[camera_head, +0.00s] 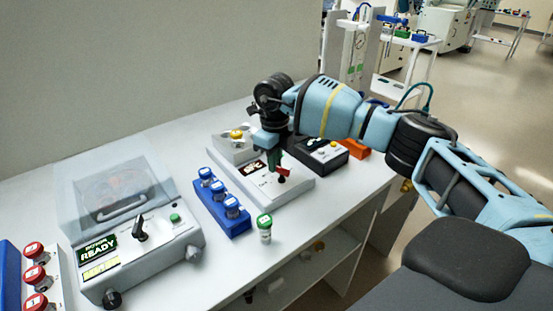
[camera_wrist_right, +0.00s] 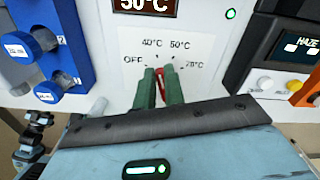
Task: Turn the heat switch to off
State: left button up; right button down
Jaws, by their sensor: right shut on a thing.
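The heat switch (camera_wrist_right: 160,84) is a small red knob on a pale heater unit (camera_head: 298,190). The display (camera_wrist_right: 148,5) reads 50°C and a green light (camera_wrist_right: 231,14) is lit. My left gripper is out of view.
A blue rack (camera_head: 221,207) of capped vials stands left of the heater, with a green-capped vial (camera_head: 264,229) in front. A grey machine (camera_head: 140,262) showing READY is further left. A dark box (camera_head: 327,156) labelled HAZE stands close on the right.

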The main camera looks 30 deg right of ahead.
jog(key=shift+n, duration=0.5)
jog(key=c, duration=1.5)
grip_release()
jog(key=shift+a, duration=0.1)
jog(key=shift+r, duration=3.95)
jog(key=shift+s+f, duration=0.1)
